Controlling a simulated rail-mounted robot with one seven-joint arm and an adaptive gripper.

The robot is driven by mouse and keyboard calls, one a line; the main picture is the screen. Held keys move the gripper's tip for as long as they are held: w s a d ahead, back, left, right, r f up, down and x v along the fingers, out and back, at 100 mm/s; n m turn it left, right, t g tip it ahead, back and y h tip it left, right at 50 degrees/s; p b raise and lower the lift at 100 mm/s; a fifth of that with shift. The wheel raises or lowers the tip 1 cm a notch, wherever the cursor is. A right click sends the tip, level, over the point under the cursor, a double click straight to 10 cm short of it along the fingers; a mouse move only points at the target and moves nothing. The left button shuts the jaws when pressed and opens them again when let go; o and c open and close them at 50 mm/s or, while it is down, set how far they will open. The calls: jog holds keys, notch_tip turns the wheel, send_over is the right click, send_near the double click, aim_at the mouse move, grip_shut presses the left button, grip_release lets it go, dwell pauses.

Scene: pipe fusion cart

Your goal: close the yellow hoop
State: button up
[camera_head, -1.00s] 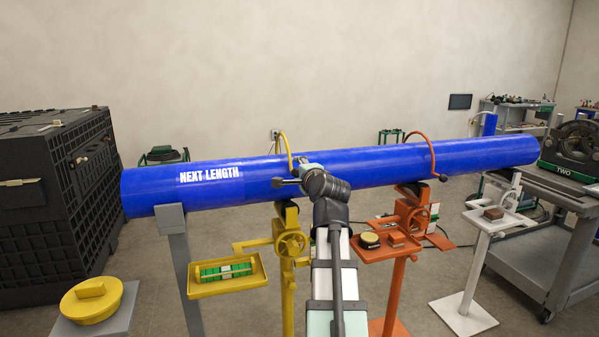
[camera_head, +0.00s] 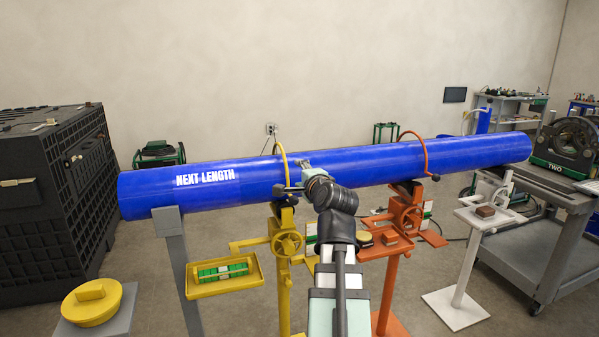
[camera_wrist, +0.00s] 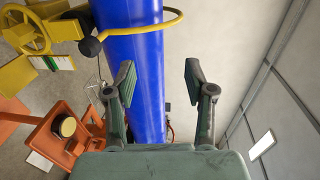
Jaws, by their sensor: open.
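The yellow hoop (camera_head: 284,160) arches over the blue pipe (camera_head: 400,167) near its middle, above the yellow stand (camera_head: 284,240). In the wrist view the hoop (camera_wrist: 178,24) crosses the pipe at the top of the picture, and its black knob (camera_wrist: 89,47) is at the pipe's left side, close to the stand. My gripper (camera_wrist: 159,79) is open and empty, with its fingers spread and the pipe showing between and beyond them. In the head view my gripper (camera_head: 304,166) is just right of the hoop, partly hidden by my arm. I see no contact with the hoop.
An orange stand (camera_head: 404,215) with its own hoop (camera_head: 424,152) is to the right, and a white stand (camera_head: 488,215) farther right. A yellow tray with a green level (camera_head: 222,270) juts out at left. A black crate (camera_head: 50,200) is at far left. Space above the pipe is clear.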

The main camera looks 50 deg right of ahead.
jog(key=r+b+v, duration=0.2)
jog(key=b+v, duration=0.2)
jog(key=v, duration=0.9)
jog(key=shift+r+b, duration=0.25)
jog(key=shift+b, duration=0.15)
dwell(0.6)
jog(key=shift+w, duration=0.1)
dwell(0.4)
